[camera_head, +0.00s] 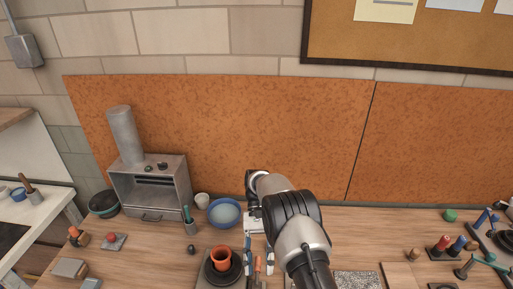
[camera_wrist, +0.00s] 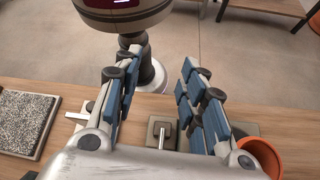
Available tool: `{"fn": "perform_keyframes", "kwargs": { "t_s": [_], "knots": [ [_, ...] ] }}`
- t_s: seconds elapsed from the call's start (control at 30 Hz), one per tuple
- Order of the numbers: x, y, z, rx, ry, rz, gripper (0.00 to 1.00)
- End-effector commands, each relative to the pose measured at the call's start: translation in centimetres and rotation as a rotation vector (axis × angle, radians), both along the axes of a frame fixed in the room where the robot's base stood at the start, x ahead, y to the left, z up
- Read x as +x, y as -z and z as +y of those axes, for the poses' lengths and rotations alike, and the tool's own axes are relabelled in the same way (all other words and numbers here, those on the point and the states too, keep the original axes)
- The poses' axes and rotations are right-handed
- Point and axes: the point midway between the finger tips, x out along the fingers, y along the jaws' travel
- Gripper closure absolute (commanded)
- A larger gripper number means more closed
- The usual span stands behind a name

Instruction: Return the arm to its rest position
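My gripper (camera_wrist: 159,82) shows in the wrist view with its two blue-padded fingers spread apart and nothing between them. In the head view my arm reaches over the wooden workbench (camera_head: 160,238) and bends down near the middle, hiding part of the bench; the gripper is only partly visible there. A terracotta pot (camera_head: 220,257) stands on a dark round wheel (camera_head: 233,273) left of the arm. The pot also shows in the wrist view (camera_wrist: 262,156), just right of the gripper and apart from the fingers.
A grey metal kiln-like box (camera_head: 150,190) with a flue stands at the back left. A blue bowl (camera_head: 224,212) is behind the pot. A speckled slab (camera_head: 357,280) and several tools lie to the right. An orange panel (camera_head: 270,130) backs the bench.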

Motion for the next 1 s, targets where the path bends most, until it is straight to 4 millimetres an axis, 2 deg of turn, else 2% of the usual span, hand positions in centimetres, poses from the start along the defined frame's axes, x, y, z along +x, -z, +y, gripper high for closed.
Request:
{"fn": "perform_keyframes", "kwargs": {
  "t_s": [0.37,0.53,0.67,0.8,1.0],
  "knots": [
    [1.3,-6.0,-1.5,0.048,0.006,-0.198,0.62],
    [0.9,-10.1,-2.9,0.078,0.003,-0.348,0.62],
    [-0.5,-13.5,-4.4,0.1,-0.004,-0.49,0.62],
    [-2.8,-16.5,-6.1,0.119,-0.018,-0.643,0.62],
    [-7.2,-19.1,-8.5,0.132,-0.049,-0.862,0.62]
  ]
}}
